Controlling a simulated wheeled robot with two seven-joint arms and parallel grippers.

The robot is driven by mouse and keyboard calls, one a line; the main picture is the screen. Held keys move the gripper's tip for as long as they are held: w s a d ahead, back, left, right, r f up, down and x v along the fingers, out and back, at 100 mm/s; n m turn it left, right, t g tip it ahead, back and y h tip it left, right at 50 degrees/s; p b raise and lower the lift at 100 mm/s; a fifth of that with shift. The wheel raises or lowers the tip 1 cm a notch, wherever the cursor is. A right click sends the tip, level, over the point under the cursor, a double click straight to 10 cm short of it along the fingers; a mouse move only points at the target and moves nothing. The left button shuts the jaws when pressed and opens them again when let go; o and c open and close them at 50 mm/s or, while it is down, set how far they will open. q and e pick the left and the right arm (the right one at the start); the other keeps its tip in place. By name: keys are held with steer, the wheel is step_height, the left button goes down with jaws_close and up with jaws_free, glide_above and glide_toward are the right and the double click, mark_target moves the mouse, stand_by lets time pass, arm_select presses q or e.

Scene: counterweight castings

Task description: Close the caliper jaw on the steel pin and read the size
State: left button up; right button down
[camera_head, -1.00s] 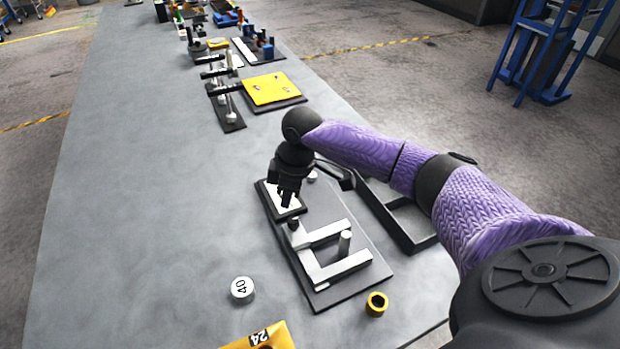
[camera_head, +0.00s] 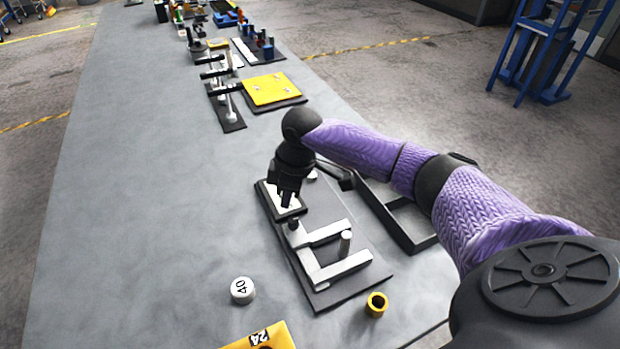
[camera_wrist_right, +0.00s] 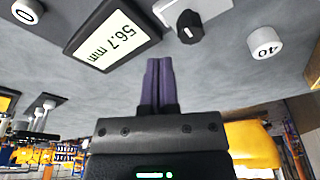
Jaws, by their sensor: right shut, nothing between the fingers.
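The caliper lies on a dark base plate (camera_head: 338,293), with two pale jaw arms, a far one (camera_head: 325,233) and a near one (camera_head: 345,268). The steel pin (camera_head: 345,243) stands upright between the arms; whether either touches it I cannot tell. The small black knob (camera_head: 293,223) sits at the caliper's left side and shows in the wrist view (camera_wrist_right: 189,27). The display (camera_wrist_right: 113,38) reads 56.7 mm in the wrist view. My right gripper (camera_head: 287,204) is shut and empty, above the display and just behind the knob. Its fingers (camera_wrist_right: 158,75) are together in the wrist view. My left gripper is not in view.
A white cylinder marked 40 (camera_head: 242,290) and a yellow ring (camera_head: 376,304) stand near the caliper. A yellow piece marked 24 (camera_head: 262,338) lies at the front. A dark open tray (camera_head: 398,225) is at right. The bench (camera_head: 140,200) is clear to the left.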

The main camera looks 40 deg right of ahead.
mark_target(294, 234)
stand_by(0.6)
steer(key=shift+f+b, duration=0.5)
steer(key=shift+f, duration=1.2)
steer(key=shift+s+r+p, duration=0.1)
steer(key=shift+s+p, duration=0.15)
steer(key=shift+p, duration=0.25)
steer(key=shift+s+a+p, duration=0.3)
steer(key=shift+s+p, duration=0.7)
steer(key=shift+p, duration=0.2)
steer(key=shift+s+a+p, duration=0.25)
steer(key=shift+s+p, duration=0.7)
steer(key=shift+p, duration=0.2)
steer(key=shift+s+f, duration=0.15)
steer(key=shift+f, duration=0.05)
steer(key=shift+r+p, duration=0.1)
steer(key=shift+p, duration=0.25)
